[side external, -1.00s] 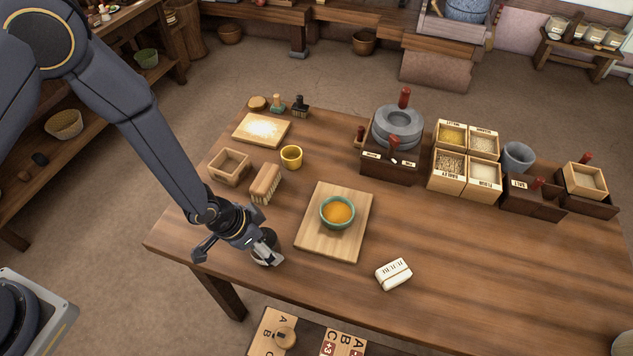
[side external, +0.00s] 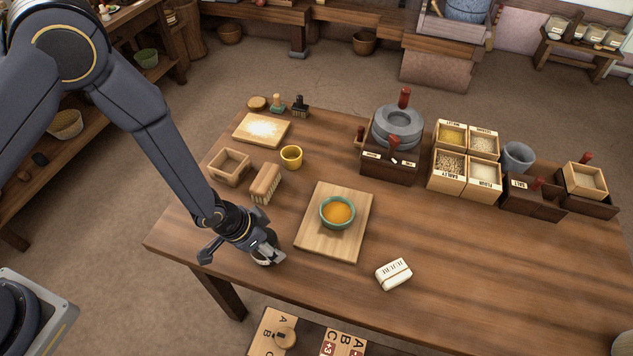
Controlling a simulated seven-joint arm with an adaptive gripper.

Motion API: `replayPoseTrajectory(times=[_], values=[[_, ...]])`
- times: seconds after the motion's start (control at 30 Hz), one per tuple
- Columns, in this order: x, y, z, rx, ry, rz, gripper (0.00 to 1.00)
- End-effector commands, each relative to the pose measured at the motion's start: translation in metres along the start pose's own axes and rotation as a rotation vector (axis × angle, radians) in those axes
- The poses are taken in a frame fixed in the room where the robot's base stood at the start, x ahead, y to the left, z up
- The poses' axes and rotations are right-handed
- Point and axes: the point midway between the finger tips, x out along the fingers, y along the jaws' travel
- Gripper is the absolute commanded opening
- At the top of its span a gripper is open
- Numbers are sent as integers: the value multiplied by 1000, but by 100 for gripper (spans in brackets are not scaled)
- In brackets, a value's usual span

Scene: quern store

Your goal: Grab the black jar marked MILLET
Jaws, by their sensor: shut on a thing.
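My gripper (side external: 268,256) is at the front left of the wooden table, left of the cutting board. It is shut on a dark jar (side external: 265,246), which is mostly hidden by the fingers and the wrist. No marking on the jar can be read from here. I cannot tell whether the jar touches the table.
A board (side external: 313,246) with a teal bowl (side external: 337,212) of orange contents stands close to the right. A brush (side external: 265,183) and a small wooden box (side external: 229,167) lie behind. A white labelled packet (side external: 393,273) lies front right. The table's front right is clear.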

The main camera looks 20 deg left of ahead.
Motion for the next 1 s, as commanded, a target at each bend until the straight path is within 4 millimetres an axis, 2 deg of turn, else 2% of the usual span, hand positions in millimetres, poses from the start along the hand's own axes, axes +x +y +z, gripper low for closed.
replayPoseTrajectory(times=[0.03,0.17,0.37,0.53,0.67,0.9,1.0], values=[[0,0,0,0,0,0,28],[0,0,-1,0,2,0,16],[-1,0,-1,0,2,0,16],[-10,0,-6,0,5,0,16],[-28,0,-14,0,8,0,16],[-74,0,-32,1,7,0,16],[-85,0,-37,10,8,1,16]])
